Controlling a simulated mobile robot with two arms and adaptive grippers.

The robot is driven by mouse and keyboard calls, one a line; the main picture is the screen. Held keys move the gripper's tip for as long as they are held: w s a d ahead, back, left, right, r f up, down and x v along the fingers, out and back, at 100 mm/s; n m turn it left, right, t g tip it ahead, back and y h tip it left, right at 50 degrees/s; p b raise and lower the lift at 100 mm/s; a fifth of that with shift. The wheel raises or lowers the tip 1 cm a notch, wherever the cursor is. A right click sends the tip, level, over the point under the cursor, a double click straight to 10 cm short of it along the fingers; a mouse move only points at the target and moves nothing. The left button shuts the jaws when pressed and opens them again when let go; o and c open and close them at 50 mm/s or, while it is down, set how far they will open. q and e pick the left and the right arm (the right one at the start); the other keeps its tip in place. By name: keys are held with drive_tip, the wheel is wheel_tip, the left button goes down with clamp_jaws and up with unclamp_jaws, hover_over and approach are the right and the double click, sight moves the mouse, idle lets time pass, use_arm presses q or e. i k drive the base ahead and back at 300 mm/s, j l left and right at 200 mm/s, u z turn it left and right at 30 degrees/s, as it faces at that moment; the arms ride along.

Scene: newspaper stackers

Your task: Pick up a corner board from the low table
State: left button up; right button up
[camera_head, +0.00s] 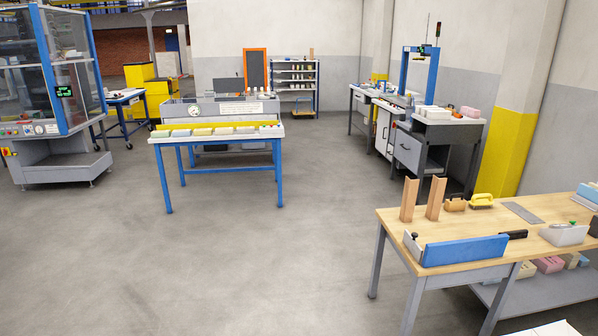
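Two brown, upright angled boards, which look like corner boards, stand side by side near the back left of a wooden-topped table (395,218) at the right. The left board (408,200) is nearest the table's left edge. The right board (436,198) stands just beside it with a small gap. Nothing holds either board. I cannot tell for sure that this table is the low table. Neither of my grippers is in view.
The wooden table also bears a blue-sided fixture (465,250), a yellow-handled brush (481,200) and a grey plate (522,212). A blue-legged table (215,140) stands ahead. A glazed machine (62,95) is at the left. The grey floor (240,270) is clear.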

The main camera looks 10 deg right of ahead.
sight(409, 203)
drive_tip(key=i+l, duration=0.2)
drive_tip(key=i, duration=0.3)
drive_tip(key=i+l+z, duration=0.1)
drive_tip(key=i, duration=0.4)
drive_tip(key=i+l, duration=0.25)
drive_tip(key=i, duration=0.25)
